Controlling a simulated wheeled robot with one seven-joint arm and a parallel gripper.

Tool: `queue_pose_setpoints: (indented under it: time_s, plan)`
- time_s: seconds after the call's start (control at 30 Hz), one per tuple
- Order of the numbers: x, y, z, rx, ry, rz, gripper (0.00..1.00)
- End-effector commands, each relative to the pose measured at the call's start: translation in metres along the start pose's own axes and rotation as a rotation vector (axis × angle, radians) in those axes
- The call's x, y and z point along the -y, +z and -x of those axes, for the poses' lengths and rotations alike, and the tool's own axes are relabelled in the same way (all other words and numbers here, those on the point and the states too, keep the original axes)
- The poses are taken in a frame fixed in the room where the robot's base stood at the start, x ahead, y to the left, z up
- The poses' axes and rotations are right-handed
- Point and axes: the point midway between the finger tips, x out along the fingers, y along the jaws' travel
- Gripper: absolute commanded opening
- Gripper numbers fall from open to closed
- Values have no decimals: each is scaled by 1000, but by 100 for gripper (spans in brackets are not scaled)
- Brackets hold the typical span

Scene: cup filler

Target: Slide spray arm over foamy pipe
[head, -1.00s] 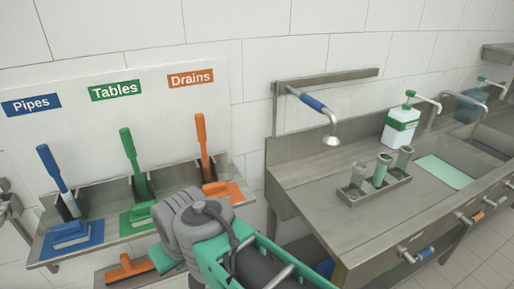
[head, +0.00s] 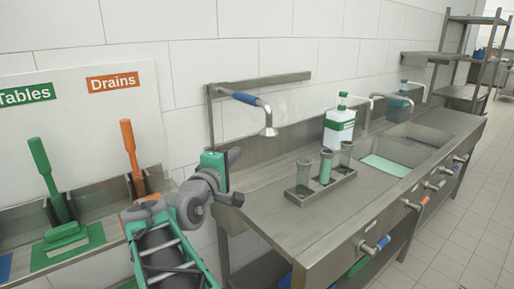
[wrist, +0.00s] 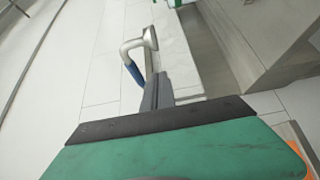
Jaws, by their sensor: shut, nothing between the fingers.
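The spray arm (head: 246,97) has a blue grip and a bent metal spout ending in a round head. It hangs from a metal wall rail, left of the tubes. It also shows in the wrist view (wrist: 133,74), just beyond my fingers. A rack (head: 343,184) on the counter holds three upright clear tubes. The middle tube (head: 326,167) has pale green contents; I cannot tell whether that is foam. My gripper (head: 235,157) is shut and empty, below and slightly left of the spray arm. Its fingers also show in the wrist view (wrist: 159,88).
A white and green pump bottle (head: 339,127) stands behind the tubes. The sink (head: 418,139) and a pale green mat (head: 386,165) lie to the right. Taps with coloured grips (head: 375,245) stick out of the counter's front. Brush bins stand at the left.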

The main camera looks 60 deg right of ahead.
Motion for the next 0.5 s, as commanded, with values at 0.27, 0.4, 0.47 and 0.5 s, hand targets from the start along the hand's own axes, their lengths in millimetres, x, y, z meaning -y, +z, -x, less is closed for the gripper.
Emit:
queue_pose_setpoints:
  time_s: [0.27,0.4,0.47,0.5]
  plan:
    - [-1,2,-62,5,-6,-1,0]
    - [-2,8,-89,5,-5,-2,0]
    - [-2,16,-96,4,-4,-2,0]
    - [-2,19,-99,3,-4,-3,0]
